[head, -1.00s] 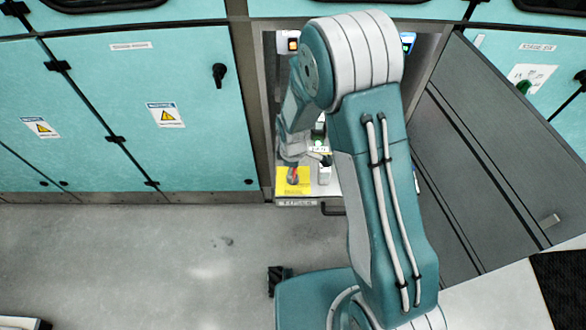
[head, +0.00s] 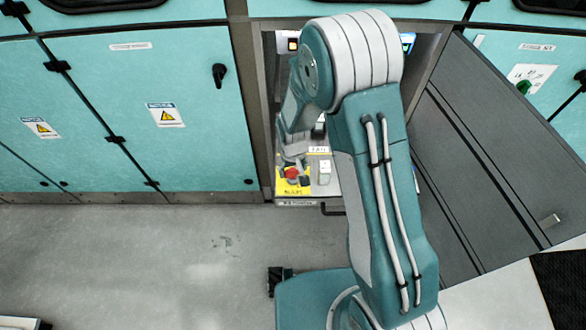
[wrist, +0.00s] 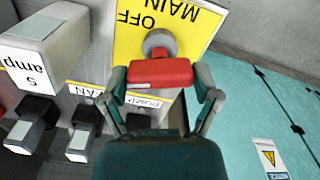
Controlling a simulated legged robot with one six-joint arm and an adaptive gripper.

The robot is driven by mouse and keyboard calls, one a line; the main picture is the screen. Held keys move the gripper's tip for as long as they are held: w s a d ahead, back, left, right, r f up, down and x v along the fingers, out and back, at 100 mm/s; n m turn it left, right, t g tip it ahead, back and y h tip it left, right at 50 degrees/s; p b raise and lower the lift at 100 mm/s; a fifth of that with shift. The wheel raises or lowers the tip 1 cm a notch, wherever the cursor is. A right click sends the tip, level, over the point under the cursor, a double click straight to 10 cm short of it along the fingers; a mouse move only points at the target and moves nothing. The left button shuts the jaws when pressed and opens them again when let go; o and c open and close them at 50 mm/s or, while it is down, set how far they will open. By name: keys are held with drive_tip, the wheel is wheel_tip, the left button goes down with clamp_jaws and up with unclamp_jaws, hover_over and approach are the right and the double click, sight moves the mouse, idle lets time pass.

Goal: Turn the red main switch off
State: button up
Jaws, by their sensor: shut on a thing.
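The red main switch (wrist: 160,72) sits on a round grey boss on a yellow plate (wrist: 127,38) with the words MAIN and OFF, upside down in the wrist view. Its red handle lies crosswise there. My gripper (wrist: 161,77) has one finger at each end of the handle and is shut on it. In the head view, the red switch (head: 291,173) shows below my gripper (head: 292,162) in the open cabinet. My arm hides much of the cabinet's inside.
Black switches (wrist: 79,147) with white labels and a pale block marked 5 amp (wrist: 50,35) are close beside the gripper. The open grey cabinet door (head: 465,150) stands right of my arm. Floor (head: 150,260) at left is mostly clear.

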sight(292, 169)
drive_tip(key=shift+s+m, duration=0.15)
drive_tip(key=shift+m, duration=1.75)
drive_tip(key=o, duration=1)
drive_tip(key=shift+c, duration=0.2)
drive_tip(key=shift+r, duration=0.1)
wheel_tip(292, 169, up, 12)
drive_tip(key=shift+a+f, duration=0.15)
drive_tip(key=shift+f, duration=0.05)
